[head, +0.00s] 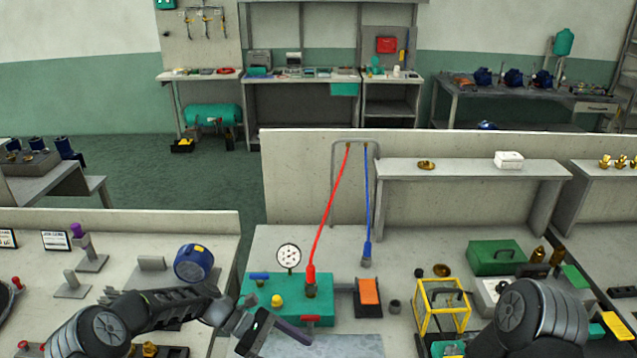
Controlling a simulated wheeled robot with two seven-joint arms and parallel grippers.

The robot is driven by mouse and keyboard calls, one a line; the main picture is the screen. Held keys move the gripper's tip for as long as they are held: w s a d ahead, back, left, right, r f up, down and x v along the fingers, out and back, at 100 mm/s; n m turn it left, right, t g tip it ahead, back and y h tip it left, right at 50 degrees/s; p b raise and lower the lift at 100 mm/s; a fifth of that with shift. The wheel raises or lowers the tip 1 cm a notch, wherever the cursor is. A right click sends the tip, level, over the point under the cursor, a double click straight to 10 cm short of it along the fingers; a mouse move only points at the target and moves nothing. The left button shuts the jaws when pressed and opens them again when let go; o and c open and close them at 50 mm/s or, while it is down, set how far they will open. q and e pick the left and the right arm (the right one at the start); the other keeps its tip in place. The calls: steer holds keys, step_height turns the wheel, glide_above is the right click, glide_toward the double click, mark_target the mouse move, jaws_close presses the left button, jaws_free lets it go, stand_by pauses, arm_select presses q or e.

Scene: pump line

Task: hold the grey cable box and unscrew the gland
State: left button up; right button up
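I cannot pick out the grey cable box with certainty. A pale grey box (484,288) with a dark round part on top sits on the bench at the right, partly hidden by my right arm. No gland can be made out on it. My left gripper (274,335) is low in the middle, in front of the green pump block (258,289). Its dark parts spread apart, but I cannot tell whether it is open or shut.
A red hose (331,219) and a blue hose (368,201) hang at the back panel. A yellow frame (423,309), an orange pad (369,291) and a green case (496,258) stand on the bench. A white box (508,159) is on the raised shelf.

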arm_select(q)
steer(key=shift+d, duration=0.1)
steer(key=shift+x, duration=4.9)
steer(key=shift+f, duration=0.1)
